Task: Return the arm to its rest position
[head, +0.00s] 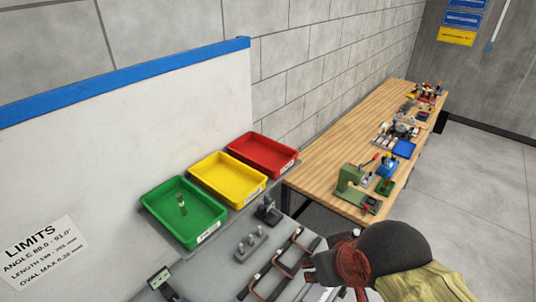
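My arm reaches in from the lower right, with an olive link, a dark rounded joint and a dark red part at its left end. My gripper (320,270) seems to be at that end, over the right edge of the grey bench. Its fingers cannot be made out, nor whether it holds anything. Bent copper tubes (262,284) lie on the bench just left of the arm, partly cut off by the frame or covered by the arm.
Green (160,198), yellow (216,169) and red (257,142) trays line the board's foot. A small piece stands in the green one. A grey block with pegs (250,243) and a dark fixture (267,211) stand near. A wooden table (335,160) carries a green press (350,184). Floor is clear at right.

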